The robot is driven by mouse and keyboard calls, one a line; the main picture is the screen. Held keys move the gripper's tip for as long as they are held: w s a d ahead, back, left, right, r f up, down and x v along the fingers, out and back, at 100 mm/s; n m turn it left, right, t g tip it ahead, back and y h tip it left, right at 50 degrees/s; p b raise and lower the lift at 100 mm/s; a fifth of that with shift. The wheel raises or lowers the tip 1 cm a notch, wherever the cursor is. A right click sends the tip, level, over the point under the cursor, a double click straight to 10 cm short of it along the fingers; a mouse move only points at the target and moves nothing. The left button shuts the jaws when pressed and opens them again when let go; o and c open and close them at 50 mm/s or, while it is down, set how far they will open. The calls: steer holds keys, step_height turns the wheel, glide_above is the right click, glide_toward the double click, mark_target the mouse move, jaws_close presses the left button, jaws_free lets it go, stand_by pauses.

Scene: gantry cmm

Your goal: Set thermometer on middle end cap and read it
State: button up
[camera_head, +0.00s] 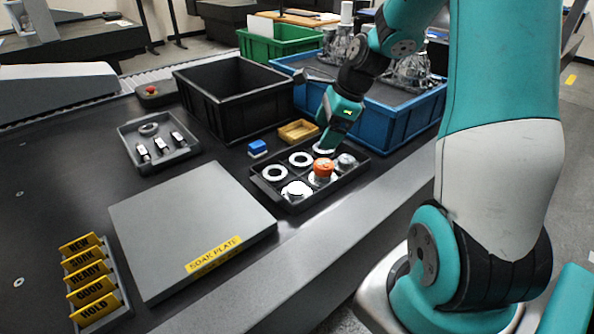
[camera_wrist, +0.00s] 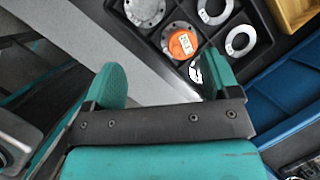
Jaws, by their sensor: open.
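An orange thermometer (camera_head: 323,168) stands on the middle end cap of the near row in the black tray (camera_head: 289,208). It also shows in the wrist view (camera_wrist: 182,43), with a small pale display whose digits are too small to read surely. A bare grey end cap (camera_head: 346,162) is beside it on the right; the cap at the near left (camera_head: 297,189) shows bright white. My gripper (camera_head: 323,146) is over the tray's far right part, tilted. In the wrist view my gripper (camera_wrist: 163,78) has its fingers spread, with nothing between them, apart from the thermometer.
White rings (camera_head: 300,159) fill the tray's far row. A blue block (camera_head: 257,148) and a yellow box (camera_head: 298,131) lie behind. Black (camera_head: 240,100) and blue (camera_head: 404,125) bins stand farther back. The soak plate (camera_head: 190,225) and grey tray (camera_head: 158,158) are left.

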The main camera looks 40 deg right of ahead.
steer(key=s+a+r+n+g, duration=0.1)
steer(key=a+r+n, duration=0.1)
steer(key=a+n, duration=0.4)
steer(key=s+a+r+n, duration=0.2)
steer(key=a+r+n, duration=0.15)
steer(key=a, duration=0.45)
steer(key=s+a+r+n+g, duration=0.1)
steer(key=s+a+n, duration=0.6)
steer(key=n, duration=0.4)
steer(key=s+a+r+n+g+y, duration=0.1)
steer(key=s+a+r+n, duration=0.1)
steer(key=s+a+n, duration=0.5)
steer(key=s+n, duration=0.2)
steer(key=n, duration=0.2)
steer(key=shift+s+a+r, duration=0.15)
steer(key=shift+a, duration=0.15)
steer(key=shift+n, duration=0.25)
step_height(320, 180, up, 10)
steer(key=p, duration=1)
steer(key=shift+r, duration=0.1)
